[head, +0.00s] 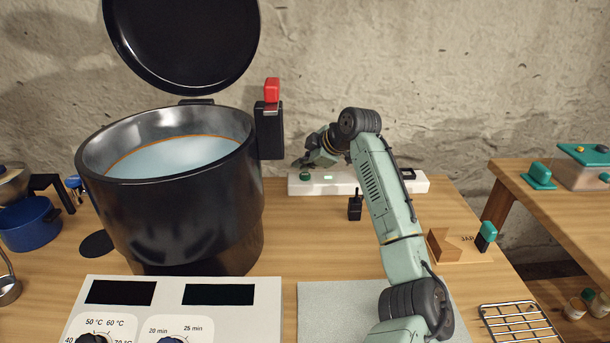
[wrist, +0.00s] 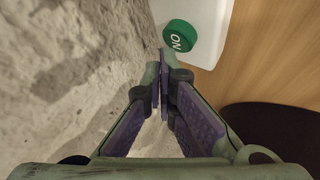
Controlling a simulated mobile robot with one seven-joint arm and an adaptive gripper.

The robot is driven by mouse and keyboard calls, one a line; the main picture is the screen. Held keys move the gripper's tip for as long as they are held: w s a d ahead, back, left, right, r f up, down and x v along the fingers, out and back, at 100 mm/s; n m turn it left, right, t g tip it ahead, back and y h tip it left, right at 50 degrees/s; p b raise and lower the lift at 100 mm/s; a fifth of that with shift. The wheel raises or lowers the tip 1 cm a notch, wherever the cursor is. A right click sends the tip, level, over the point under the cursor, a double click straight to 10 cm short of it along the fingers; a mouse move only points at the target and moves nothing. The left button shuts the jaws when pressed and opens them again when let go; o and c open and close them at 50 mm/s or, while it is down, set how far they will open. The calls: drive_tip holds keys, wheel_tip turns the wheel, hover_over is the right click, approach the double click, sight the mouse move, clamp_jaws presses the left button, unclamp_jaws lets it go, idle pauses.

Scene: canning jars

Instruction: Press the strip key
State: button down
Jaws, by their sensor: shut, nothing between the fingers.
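The white power strip (head: 345,187) lies at the back of the table against the wall. Its green round key (head: 305,177) is at the left end. In the wrist view the key (wrist: 179,36) is marked "ON", on the white strip (wrist: 212,20). My gripper (head: 301,162) is shut and empty, just above and behind the key. In the wrist view the closed fingertips (wrist: 166,56) sit right beside the key's edge, over the wall side. I cannot tell whether they touch it.
A large black canner (head: 190,220) with raised lid and red-topped handle stands left of the strip. A black plug (head: 354,207) is in front of the strip. A control panel (head: 255,310), grey mat (head: 330,310) and wire rack (head: 520,322) lie nearer.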

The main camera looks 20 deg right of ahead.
drive_tip(key=shift+f, duration=0.25)
drive_tip(key=shift+s+f+b, duration=0.15)
drive_tip(key=shift+f+b, duration=0.25)
drive_tip(key=shift+f, duration=0.35)
idle(0.5)
drive_tip(key=shift+a+f, duration=0.15)
drive_tip(key=shift+a, duration=0.05)
idle(0.6)
drive_tip(key=shift+d, duration=0.1)
drive_tip(key=shift+r+p, duration=0.6)
drive_tip(key=shift+r, duration=0.25)
drive_tip(key=shift+w+a+r+p, duration=0.25)
drive_tip(key=shift+a+r+p, duration=0.15)
drive_tip(key=shift+r+p, duration=0.15)
drive_tip(key=shift+w+a+r+p, duration=0.2)
drive_tip(key=shift+a+r+p, duration=0.15)
drive_tip(key=shift+r+p, duration=0.15)
drive_tip(key=shift+s+d+r+p, duration=0.1)
drive_tip(key=shift+r+p, duration=0.1)
drive_tip(key=shift+r, duration=0.15)
drive_tip(key=shift+s+d+r+p, duration=0.1)
drive_tip(key=shift+r+p, duration=0.05)
drive_tip(key=shift+r, duration=0.2)
drive_tip(key=shift+d, duration=0.15)
